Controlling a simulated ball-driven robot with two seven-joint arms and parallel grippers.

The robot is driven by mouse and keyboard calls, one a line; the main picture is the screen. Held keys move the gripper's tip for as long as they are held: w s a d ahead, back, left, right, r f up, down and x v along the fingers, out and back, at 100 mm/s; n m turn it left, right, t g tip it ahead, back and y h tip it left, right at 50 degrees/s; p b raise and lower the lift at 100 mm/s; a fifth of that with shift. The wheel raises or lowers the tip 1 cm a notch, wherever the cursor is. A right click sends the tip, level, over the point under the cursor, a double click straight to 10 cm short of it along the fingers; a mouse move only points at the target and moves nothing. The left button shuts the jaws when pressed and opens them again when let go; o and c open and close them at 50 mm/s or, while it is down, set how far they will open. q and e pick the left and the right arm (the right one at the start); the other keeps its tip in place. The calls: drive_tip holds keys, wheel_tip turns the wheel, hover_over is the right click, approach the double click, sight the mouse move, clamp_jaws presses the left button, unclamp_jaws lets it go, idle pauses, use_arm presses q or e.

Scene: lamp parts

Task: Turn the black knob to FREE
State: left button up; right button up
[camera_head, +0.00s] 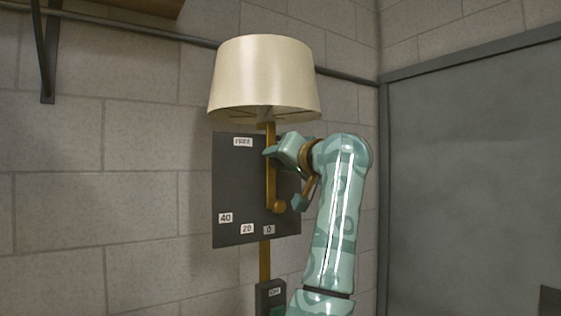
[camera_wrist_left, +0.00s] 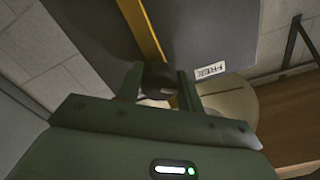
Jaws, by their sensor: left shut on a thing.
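My left gripper (camera_head: 285,177) reaches in front of the dark panel (camera_head: 232,185) from the right. In the left wrist view its two fingers (camera_wrist_left: 159,88) stand on either side of the black knob (camera_wrist_left: 157,76) and are shut on it. A small pale mark shows on the knob; I cannot tell which label it points to. The knob is hidden in the head view. The FREE label (camera_head: 243,142) is at the panel's top; it also shows upside down in the left wrist view (camera_wrist_left: 210,71). My right gripper is not in view.
Labels 40 (camera_head: 225,217), 20 (camera_head: 247,229) and 0 (camera_head: 269,230) line the lower panel. A brass bar (camera_head: 270,185) with a round brass end crosses it. A cream lampshade (camera_head: 264,75) sits above. A dark box (camera_head: 268,298) is below. A block wall stands behind.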

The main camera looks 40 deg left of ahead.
use_arm(q)
drive_tip(key=shift+f, duration=0.3)
drive_tip(key=o, duration=0.8)
drive_tip(key=shift+o, duration=1)
drive_tip(key=shift+r, duration=0.15)
drive_tip(key=shift+d+n, duration=0.1)
drive_tip(key=shift+n, duration=0.2)
drive_tip(key=b+v, duration=0.2)
drive_tip(key=v, duration=1.4)
